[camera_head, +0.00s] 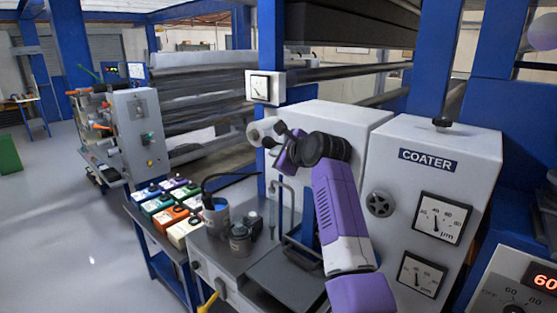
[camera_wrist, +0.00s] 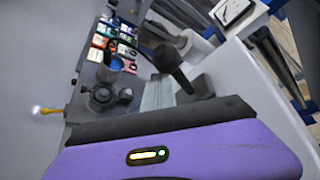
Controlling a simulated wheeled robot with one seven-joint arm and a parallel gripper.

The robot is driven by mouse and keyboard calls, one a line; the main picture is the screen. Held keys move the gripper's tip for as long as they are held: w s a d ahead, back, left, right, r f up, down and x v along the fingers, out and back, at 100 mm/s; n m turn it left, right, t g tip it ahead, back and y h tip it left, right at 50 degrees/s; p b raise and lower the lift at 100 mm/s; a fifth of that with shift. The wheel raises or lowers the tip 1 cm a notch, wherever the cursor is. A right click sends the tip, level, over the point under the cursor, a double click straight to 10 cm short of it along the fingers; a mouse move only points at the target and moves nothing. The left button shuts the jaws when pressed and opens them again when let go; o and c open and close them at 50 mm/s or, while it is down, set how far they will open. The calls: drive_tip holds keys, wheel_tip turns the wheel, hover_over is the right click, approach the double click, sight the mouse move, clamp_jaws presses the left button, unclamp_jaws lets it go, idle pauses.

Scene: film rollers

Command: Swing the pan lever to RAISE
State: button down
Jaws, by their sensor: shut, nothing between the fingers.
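A dark lever-like arm with a round knob (camera_wrist: 166,56) stands out beside the coater in the wrist view. Its lower end meets a grey block, and I cannot tell for certain that it is the pan lever. A yellow handle (camera_head: 208,303) sticks out at the front of the coater bench; it also shows in the wrist view (camera_wrist: 50,111). I can read no RAISE label. My gripper (camera_head: 288,157) is shut and empty, raised above the bench in front of the coater. Its fingertips are not clear. My purple hand fills the bottom of the wrist view.
The grey COATER cabinet (camera_head: 440,180) with gauges stands right of my arm. A cup (camera_head: 216,217) and a dark jar (camera_head: 240,240) stand on the bench. Several coloured boxes (camera_head: 170,215) sit on a side cart. Rollers run behind. The floor at left is open.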

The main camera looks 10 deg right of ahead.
drive_tip(key=shift+w+d+r, duration=0.1)
drive_tip(key=shift+d+r, duration=0.05)
drive_tip(key=shift+r, duration=0.65)
wheel_tip(320, 180, down, 5)
drive_tip(key=d, duration=0.1)
drive_tip(key=s+d+r+b, duration=0.3)
drive_tip(key=s+d+r, duration=0.1)
drive_tip(key=s, duration=0.4)
drive_tip(key=shift+d+r, duration=0.15)
drive_tip(key=shift+r, duration=0.25)
